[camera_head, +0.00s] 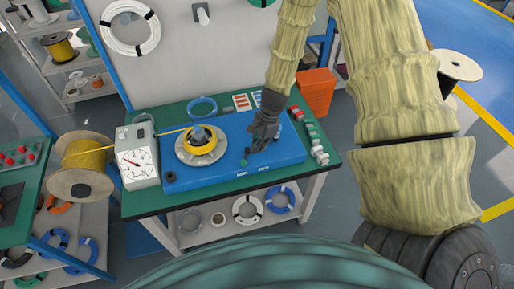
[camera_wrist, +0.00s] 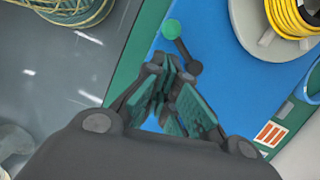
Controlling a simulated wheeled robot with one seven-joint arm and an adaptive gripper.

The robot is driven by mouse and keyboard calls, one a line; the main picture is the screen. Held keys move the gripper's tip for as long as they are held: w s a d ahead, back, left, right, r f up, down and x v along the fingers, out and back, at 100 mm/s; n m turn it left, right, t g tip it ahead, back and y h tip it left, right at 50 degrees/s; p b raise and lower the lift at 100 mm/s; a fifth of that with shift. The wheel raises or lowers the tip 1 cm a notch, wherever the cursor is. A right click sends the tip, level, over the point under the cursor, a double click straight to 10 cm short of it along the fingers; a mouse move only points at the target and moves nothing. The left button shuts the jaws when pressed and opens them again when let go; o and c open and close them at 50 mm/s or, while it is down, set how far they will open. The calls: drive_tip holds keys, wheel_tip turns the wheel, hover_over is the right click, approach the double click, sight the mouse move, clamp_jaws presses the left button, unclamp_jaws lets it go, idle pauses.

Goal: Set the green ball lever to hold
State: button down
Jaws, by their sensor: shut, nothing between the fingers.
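The green ball lever has a round green ball (camera_wrist: 171,29) on a short dark arm (camera_wrist: 185,50) that runs to a dark round pivot on the blue machine top. In the head view the green ball (camera_head: 244,162) shows small, near the front edge of the blue machine (camera_head: 207,178). My gripper (camera_head: 249,150) is just behind and right of the ball, low over the blue top. In the wrist view my gripper (camera_wrist: 168,63) is shut and empty, its tips close to the lever arm. I cannot tell whether they touch it. Small white labels (camera_head: 252,171) on the front edge are too small to read.
A yellow cable coil (camera_head: 203,150) sits on a grey disc left of my gripper. A white dial box (camera_head: 137,165) and a yellow cable spool (camera_head: 82,165) stand farther left. Several small parts (camera_head: 312,135) line the green table's right edge. An orange bin (camera_head: 317,90) stands behind.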

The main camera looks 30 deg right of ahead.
drive_tip(key=p+v, duration=0.2)
drive_tip(key=v, duration=0.2)
drive_tip(key=shift+p, duration=0.3)
drive_tip(key=shift+s, duration=0.1)
drive_tip(key=s+a+f+n+g+h+b, duration=0.1)
drive_tip(key=s+a+f+n+h+b, duration=0.15)
drive_tip(key=s+f+n+b, duration=0.9)
drive_tip(key=s+a+f+n, duration=0.3)
drive_tip(key=s+a+f, duration=0.1)
drive_tip(key=s+f, duration=0.3)
drive_tip(key=s+a+f+n, duration=0.3)
drive_tip(key=s+f, duration=0.4)
drive_tip(key=s, duration=0.3)
drive_tip(key=shift+s+a+f+t+b, duration=0.3)
drive_tip(key=shift+a+f+t+b, duration=0.1)
drive_tip(key=shift+n, duration=0.25)
